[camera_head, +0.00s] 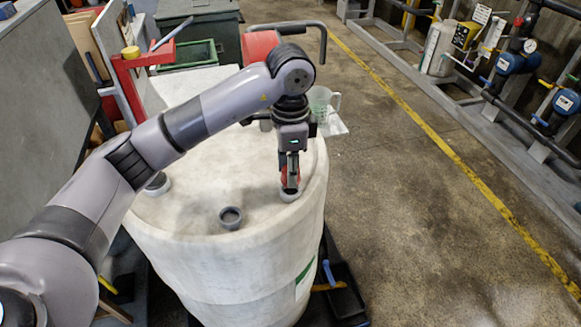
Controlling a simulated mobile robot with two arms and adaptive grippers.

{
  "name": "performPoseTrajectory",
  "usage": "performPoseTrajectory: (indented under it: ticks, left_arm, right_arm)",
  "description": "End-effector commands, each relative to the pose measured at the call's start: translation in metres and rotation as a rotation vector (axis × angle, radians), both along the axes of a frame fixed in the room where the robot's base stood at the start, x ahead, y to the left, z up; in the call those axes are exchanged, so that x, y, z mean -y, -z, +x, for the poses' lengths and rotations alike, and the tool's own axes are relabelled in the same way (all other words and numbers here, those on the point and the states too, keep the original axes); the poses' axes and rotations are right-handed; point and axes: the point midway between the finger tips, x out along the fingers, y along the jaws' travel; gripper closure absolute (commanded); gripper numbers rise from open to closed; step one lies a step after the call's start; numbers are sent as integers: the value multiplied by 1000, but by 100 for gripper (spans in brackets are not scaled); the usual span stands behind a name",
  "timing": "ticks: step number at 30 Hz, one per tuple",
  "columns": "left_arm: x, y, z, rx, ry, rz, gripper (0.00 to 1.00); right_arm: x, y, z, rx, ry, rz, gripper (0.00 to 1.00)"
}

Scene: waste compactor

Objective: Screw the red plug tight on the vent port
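A large white drum (215,262) stands in the middle of the view. My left gripper (289,178) reaches in from the left and points straight down over the right side of the drum top. Its fingers are closed around the red plug (287,178), which shows as red between and beside them. The plug is right above a pale round port (289,195) near the drum's right rim. I cannot tell whether its thread sits in the port. A grey open collar (230,217) stands nearer the front rim. My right gripper is out of view.
A clear measuring jug (321,104) stands behind the drum top. A grey cap or fitting (157,184) is at its left, partly behind my arm. A red stand (140,62) is at the back left. Open floor lies right of the drum.

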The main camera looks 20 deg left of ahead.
Motion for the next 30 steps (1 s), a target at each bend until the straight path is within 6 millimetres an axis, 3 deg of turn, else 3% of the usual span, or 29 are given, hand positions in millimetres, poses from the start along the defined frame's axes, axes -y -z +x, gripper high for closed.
performPoseTrajectory:
  ticks: [30]
  left_arm:
    - [0,15,0,0,0,0,100]
  right_arm:
    - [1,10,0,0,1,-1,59]
